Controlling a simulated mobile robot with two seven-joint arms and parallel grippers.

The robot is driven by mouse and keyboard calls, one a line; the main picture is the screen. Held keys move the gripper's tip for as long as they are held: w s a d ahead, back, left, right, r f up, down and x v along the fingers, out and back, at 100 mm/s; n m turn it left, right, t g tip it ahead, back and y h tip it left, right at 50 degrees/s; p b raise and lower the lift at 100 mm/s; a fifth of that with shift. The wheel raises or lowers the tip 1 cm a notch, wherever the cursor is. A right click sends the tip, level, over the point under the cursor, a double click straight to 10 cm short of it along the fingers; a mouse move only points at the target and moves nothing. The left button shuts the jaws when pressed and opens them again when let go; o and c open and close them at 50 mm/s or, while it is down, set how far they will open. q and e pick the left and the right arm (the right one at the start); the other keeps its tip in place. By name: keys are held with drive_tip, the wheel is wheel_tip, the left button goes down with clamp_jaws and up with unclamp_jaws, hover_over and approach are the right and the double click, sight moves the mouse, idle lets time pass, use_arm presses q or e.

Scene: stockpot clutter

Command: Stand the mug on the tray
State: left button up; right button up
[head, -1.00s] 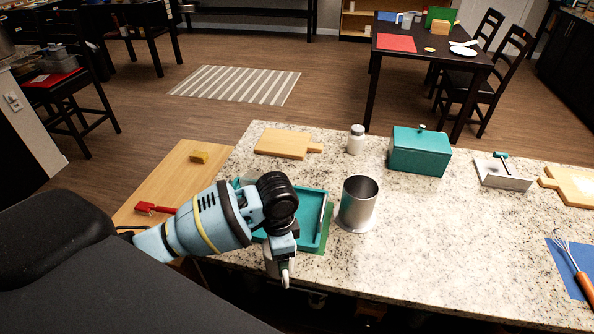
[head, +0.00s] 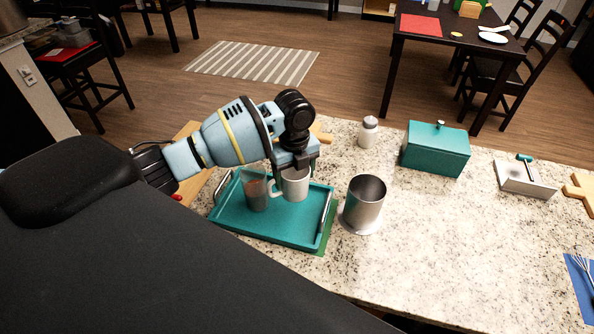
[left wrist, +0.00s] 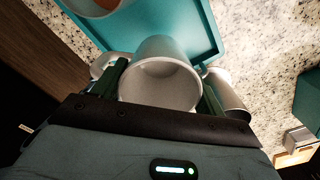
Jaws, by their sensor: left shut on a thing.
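The white-grey mug (head: 295,184) is held upright over the right back part of the teal tray (head: 285,231), its handle to the left. My left gripper (head: 294,171) is shut on it from above, one finger on each side. I cannot tell whether its base touches the tray. In the left wrist view the mug (left wrist: 160,82) sits between the two dark fingers, with the tray (left wrist: 200,25) beyond it. A brownish see-through cup (head: 255,193) stands on the tray just left of the mug. My right gripper is not in view.
A metal stockpot-like canister (head: 364,204) stands close to the tray's right side. A teal lidded box (head: 435,150) and a white shaker (head: 368,131) stand farther back. The tray's front half is bare, and the counter to the right is mostly clear.

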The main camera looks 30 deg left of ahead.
sight(295, 195)
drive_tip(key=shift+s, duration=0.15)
use_arm(q)
drive_tip(key=shift+s+f, duration=0.1)
drive_tip(key=shift+f, duration=1.3)
drive_tip(key=shift+f+b, duration=0.7)
drive_tip(key=shift+f, duration=0.9)
drive_tip(key=shift+f+b, duration=0.35)
drive_tip(key=shift+f, duration=0.6)
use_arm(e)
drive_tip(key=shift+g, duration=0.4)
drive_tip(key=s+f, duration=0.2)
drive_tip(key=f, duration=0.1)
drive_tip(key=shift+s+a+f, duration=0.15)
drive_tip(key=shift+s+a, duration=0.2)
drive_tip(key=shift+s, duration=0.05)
use_arm(q)
drive_tip(key=shift+f, duration=0.55)
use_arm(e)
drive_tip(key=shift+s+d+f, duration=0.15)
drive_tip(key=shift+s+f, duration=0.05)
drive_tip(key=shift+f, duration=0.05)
use_arm(q)
drive_tip(key=o, duration=1.2)
